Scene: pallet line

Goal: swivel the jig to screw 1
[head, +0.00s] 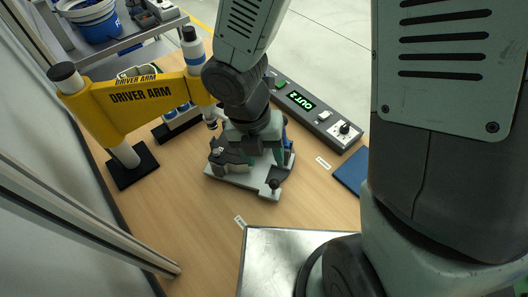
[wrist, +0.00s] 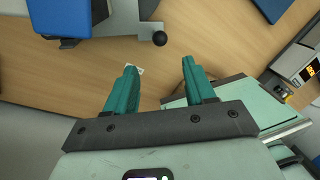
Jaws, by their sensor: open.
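The jig (head: 222,178) is a light grey plate with dark parts on the wooden bench in the head view. A black ball knob (head: 274,184) stands on its near right corner. In the wrist view the knob (wrist: 160,39) sits at the end of a grey arm of the jig, beside a blue block (wrist: 58,17). My gripper (head: 259,156) is over the jig in the head view and hides much of it. In the wrist view my gripper (wrist: 158,65) has its teal fingers apart with nothing between them. The knob shows beyond the fingertips. I cannot make out screw 1.
The yellow driver arm (head: 140,96) spans posts behind the jig to the left. A control box (head: 320,116) with a green "OUT 2" display stands at the back right. A blue pad (head: 350,172) lies right, a metal tray (head: 285,250) in front. Bare bench lies left of the jig.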

